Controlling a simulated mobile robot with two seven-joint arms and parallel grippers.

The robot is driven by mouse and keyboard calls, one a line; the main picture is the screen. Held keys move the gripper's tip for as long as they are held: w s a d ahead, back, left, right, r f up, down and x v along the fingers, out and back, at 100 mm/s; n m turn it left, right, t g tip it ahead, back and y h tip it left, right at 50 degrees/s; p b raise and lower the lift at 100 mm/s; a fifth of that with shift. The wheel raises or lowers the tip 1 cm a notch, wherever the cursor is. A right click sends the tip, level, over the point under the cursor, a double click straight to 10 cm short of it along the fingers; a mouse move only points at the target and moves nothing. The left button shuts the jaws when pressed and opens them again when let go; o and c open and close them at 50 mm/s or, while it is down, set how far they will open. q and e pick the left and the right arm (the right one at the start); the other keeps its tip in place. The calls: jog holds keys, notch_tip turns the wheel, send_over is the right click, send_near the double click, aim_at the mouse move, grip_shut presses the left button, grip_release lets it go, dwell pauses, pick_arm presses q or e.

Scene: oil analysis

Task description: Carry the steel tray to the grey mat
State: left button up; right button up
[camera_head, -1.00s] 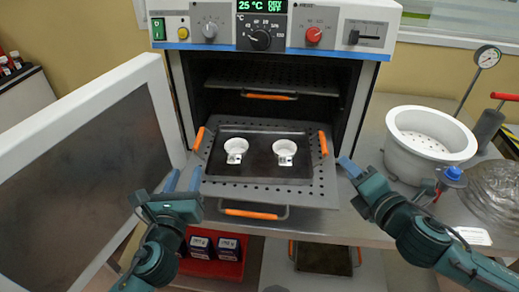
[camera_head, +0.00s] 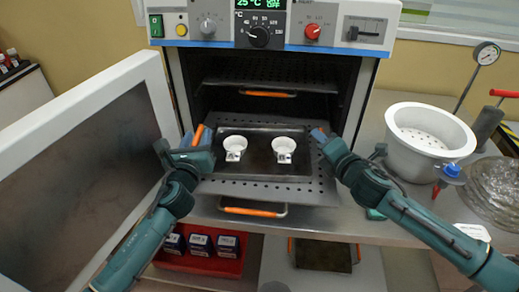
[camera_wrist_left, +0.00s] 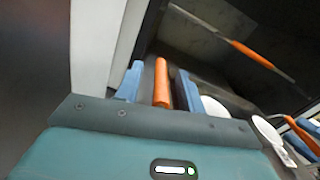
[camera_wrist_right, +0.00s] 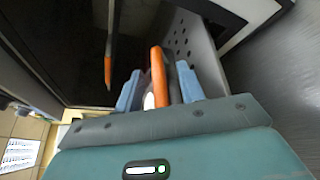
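The steel tray (camera_head: 258,166) is dark and shallow, with an orange handle at each side. It lies on the pulled-out perforated oven shelf (camera_head: 262,190) and bears two white cups (camera_head: 234,145) (camera_head: 283,147). My left gripper (camera_head: 196,140) is at the tray's left handle. In the left wrist view its blue fingers stand open on either side of the orange handle (camera_wrist_left: 161,84). My right gripper (camera_head: 321,139) is at the right handle. In the right wrist view its fingers are open around the orange handle (camera_wrist_right: 158,76). I cannot make out a grey mat for certain.
The open oven door (camera_head: 85,165) stands close beside my left arm. A white perforated pot (camera_head: 428,140) and a clear glass vessel (camera_head: 492,190) stand on the bench at right. A red bin (camera_head: 200,262) with small boxes is below the bench.

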pick_arm(q)
jog(key=shift+w, duration=0.25)
pick_arm(e)
jog(key=shift+w+a, duration=0.15)
jog(key=shift+w, duration=0.05)
pick_arm(q)
jog(key=shift+c, duration=0.3)
pick_arm(e)
jog(key=shift+c, duration=0.3)
pick_arm(q)
grip_shut()
pick_arm(e)
grip_shut()
pick_arm(q)
jog(key=shift+r, duration=0.1)
